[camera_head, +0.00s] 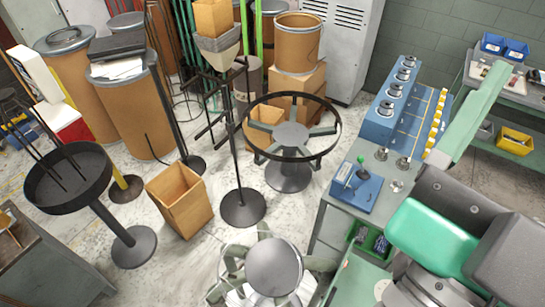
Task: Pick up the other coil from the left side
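I cannot make out a coil with certainty in this view. At the left, a black round tray (40,192) stands on a pole with a round base, with thin dark rods rising from it. In the middle, a black ring (335,140) with grey spokes surrounds a grey hub on a pedestal; no coil is clear on it. At the bottom, a grey disc (274,265) has spoke-like arms and pale material around it that I cannot identify. My green and grey arm fills the lower right. My gripper does not show.
An open cardboard box (182,205) and a black stand (240,208) stand on the floor in the middle. Brown drums (145,110) fill the back left. A grey-green bench at the right carries a blue machine (385,118). A yellow bin (514,140) is at far right.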

